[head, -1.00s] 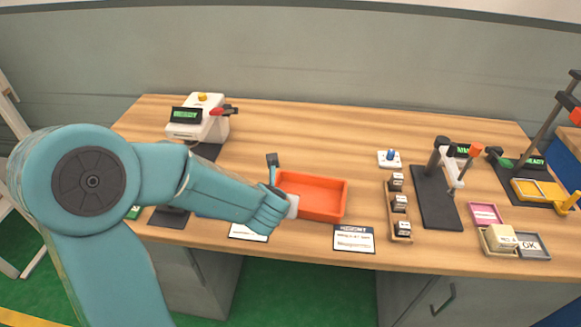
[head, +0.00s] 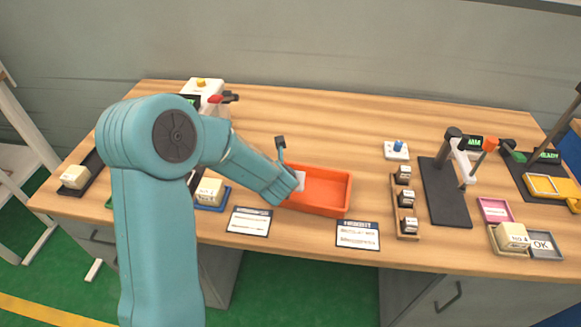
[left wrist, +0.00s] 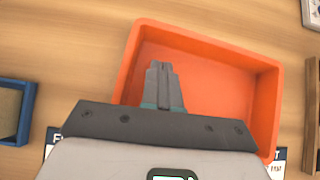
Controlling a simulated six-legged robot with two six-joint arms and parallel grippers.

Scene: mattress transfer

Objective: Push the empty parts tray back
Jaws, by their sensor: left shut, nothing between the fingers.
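The empty orange parts tray (head: 328,187) lies on the wooden workbench in the head view, near the middle. It also fills much of the left wrist view (left wrist: 215,70), with its bare floor and walls showing. My left gripper (left wrist: 165,70) is shut with nothing between its fingers. In the left wrist view its fingertips overlap the tray's inside at the left. In the head view my left wrist hides the tray's left end. I cannot tell whether the fingers touch the tray. My right gripper is not in view.
Printed cards (head: 358,236) lie in front of the tray. A wooden rack of small blocks (head: 406,210) stands to its right, with a white switch box (head: 397,151) behind. A blue tray (head: 213,196) with a block is at left.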

